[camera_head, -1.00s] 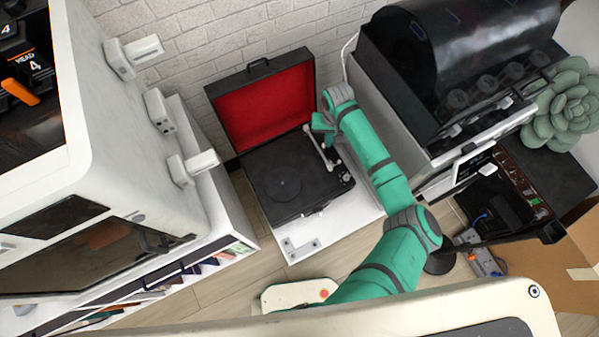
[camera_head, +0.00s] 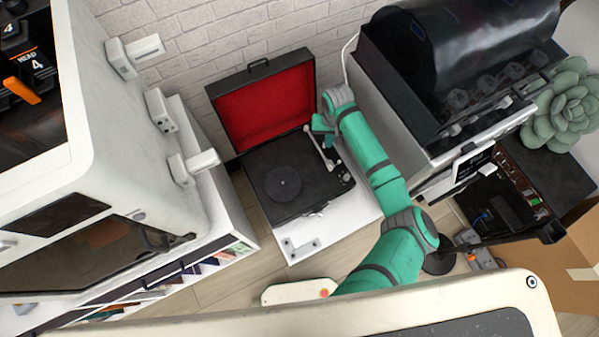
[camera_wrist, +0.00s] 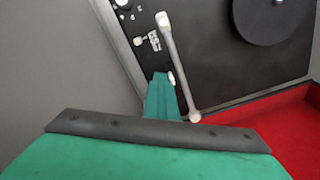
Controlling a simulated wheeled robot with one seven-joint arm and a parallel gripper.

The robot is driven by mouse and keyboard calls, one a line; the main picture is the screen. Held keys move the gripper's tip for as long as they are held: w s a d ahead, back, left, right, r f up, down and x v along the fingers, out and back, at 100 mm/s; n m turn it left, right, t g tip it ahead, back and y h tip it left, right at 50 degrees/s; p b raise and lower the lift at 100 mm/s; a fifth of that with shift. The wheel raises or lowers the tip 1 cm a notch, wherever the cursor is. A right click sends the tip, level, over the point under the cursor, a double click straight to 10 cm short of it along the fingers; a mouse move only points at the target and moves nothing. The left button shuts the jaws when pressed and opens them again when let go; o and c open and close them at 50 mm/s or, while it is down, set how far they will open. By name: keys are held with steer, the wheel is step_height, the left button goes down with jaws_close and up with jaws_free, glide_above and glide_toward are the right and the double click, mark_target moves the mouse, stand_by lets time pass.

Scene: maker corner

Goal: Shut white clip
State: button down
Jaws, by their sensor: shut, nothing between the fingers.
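A small white piece, likely the white clip (camera_wrist: 171,78), shows beside the tonearm in the wrist view. Whether it is open or shut is too small to tell. The pale tonearm (camera_wrist: 180,65) lies along the black record player (camera_head: 290,185), also seen in the head view. My gripper (camera_wrist: 161,80) is shut and empty. Its teal fingertips are right by the white piece, but I cannot tell whether they touch it. In the head view my gripper (camera_head: 322,124) is over the player's back right part, near the tonearm's end, and hides what lies beneath.
The player's red-lined lid (camera_head: 262,103) stands open at the back. A black-topped machine (camera_head: 455,85) stands close on the right. A large white machine (camera_head: 130,190) stands on the left.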

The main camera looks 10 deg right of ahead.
mark_target(316, 155)
steer(key=shift+s+a+f, duration=0.2)
steer(key=shift+a+f, duration=0.05)
steer(key=shift+a, duration=0.4)
steer(key=shift+s+a+f, duration=0.15)
steer(key=shift+a+f, duration=0.1)
steer(key=shift+a, duration=0.35)
steer(key=shift+s+a, duration=0.3)
steer(key=shift+a, duration=0.55)
steer(key=shift+r, duration=1.05)
steer(key=shift+d+r, duration=0.35)
steer(key=shift+r, duration=0.3)
steer(key=shift+w+d+r, duration=0.15)
steer(key=shift+r, duration=1.85)
